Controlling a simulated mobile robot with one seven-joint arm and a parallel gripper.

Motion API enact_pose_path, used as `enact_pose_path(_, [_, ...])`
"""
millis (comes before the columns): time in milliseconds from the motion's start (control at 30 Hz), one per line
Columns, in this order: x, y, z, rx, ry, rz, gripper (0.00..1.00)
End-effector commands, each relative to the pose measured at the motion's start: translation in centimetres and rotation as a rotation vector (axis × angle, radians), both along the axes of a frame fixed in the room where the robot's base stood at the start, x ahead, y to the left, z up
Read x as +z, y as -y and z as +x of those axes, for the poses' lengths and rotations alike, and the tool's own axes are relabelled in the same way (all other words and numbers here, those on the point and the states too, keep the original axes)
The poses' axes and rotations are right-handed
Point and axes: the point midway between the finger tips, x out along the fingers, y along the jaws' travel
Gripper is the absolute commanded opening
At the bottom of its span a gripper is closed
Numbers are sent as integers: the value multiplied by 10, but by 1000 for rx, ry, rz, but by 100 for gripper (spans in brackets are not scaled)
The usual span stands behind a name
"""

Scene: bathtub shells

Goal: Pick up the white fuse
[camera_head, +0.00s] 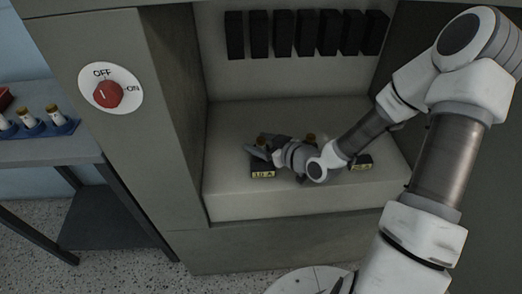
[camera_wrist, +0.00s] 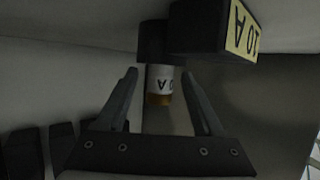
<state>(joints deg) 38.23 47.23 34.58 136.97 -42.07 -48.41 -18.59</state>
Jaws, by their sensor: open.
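The white fuse (camera_wrist: 160,78) with an amber cap shows in the wrist view, seated in a black holder (camera_wrist: 212,30) that bears a yellow 10 A label. My gripper (camera_wrist: 158,75) is open, with one finger on each side of the fuse and gaps visible between. In the head view my gripper (camera_head: 257,151) is at the holder with the 10 A label (camera_head: 262,174). There only the fuse's amber top (camera_head: 261,140) shows; the rest is hidden by my gripper.
A second amber cap (camera_head: 311,137) stands behind my wrist, and another yellow label (camera_head: 361,162) is to the right. Several black blocks (camera_head: 283,34) line the back wall. A red OFF/ON switch (camera_head: 107,94) is on the cabinet front. A blue rack (camera_head: 42,131) of fuses sits on the left table.

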Motion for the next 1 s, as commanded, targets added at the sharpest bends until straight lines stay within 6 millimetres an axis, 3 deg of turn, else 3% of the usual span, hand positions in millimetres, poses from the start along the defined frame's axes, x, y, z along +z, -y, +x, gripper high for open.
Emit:
enact_pose_path(167, [-9,-12,15,1,1,1,69])
enact_pose_path(433, [-9,-13,17,0,0,0,69])
enact_pose_path(800, [-9,-13,17,0,0,0,2])
enact_pose_path(1000, [-9,-13,17,0,0,0,0])
